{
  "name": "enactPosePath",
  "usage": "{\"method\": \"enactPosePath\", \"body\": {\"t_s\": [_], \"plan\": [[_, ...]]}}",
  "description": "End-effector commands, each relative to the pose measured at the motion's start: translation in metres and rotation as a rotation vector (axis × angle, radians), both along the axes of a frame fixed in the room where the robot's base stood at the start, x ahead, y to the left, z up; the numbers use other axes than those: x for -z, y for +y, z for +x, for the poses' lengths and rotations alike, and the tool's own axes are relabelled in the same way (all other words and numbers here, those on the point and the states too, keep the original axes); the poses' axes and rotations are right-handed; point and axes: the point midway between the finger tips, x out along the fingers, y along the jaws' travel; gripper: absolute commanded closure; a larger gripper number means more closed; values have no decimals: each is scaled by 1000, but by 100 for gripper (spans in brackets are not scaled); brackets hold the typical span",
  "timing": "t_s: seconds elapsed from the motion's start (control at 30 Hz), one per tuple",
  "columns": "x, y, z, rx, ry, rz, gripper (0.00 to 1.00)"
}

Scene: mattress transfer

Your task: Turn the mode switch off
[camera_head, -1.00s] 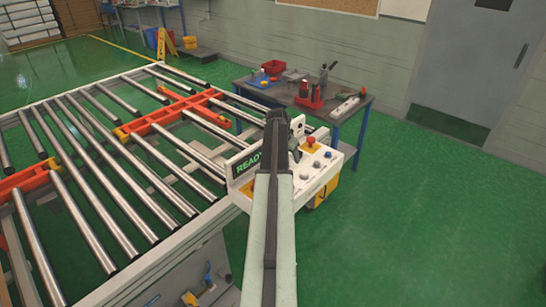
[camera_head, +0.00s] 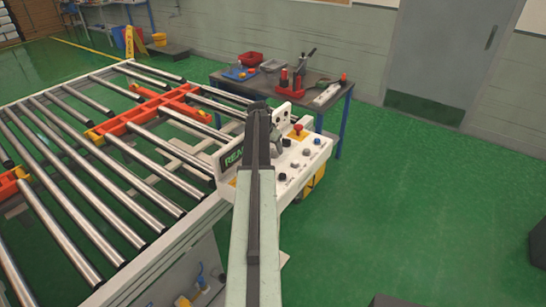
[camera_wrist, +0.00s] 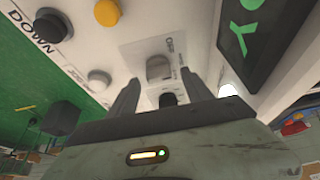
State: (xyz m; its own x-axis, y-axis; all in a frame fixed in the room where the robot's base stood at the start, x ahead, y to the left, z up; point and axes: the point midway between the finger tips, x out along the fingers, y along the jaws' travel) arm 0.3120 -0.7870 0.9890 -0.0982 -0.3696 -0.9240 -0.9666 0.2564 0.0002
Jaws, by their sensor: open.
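The white control panel (camera_head: 312,158) stands at the end of the roller conveyor, with several knobs and a red button (camera_head: 297,128) on top. My gripper (camera_wrist: 160,82) is open over the panel, its two dark fingers pointing at it. Between the fingers in the wrist view is a grey knob (camera_wrist: 159,67) on a pale label plate, with a black knob (camera_wrist: 168,99) nearer me. Contact with the fingers cannot be told. In the head view my arm hides part of the panel.
A display (camera_wrist: 262,30) with green letters stands beside the knobs. A black button (camera_wrist: 52,25) marked DOWN, a yellow button (camera_wrist: 107,12) and a whitish button (camera_wrist: 99,79) are near. The roller conveyor (camera_head: 95,150) lies left, a workbench (camera_head: 335,98) behind.

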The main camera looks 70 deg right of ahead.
Motion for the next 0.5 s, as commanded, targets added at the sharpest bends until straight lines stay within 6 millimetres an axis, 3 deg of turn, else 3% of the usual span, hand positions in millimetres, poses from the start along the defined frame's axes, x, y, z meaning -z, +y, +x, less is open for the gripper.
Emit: {"method": "enactPosePath", "body": {"t_s": [0.03, 0.1, 0.37, 0.5], "plan": [[15, -4, -1, 0, 0, 0, 42], [18, -6, -1, 0, 0, 0, 42], [16, -6, -2, 0, 0, 0, 42], [16, -6, -1, -1, 0, 0, 81]]}}
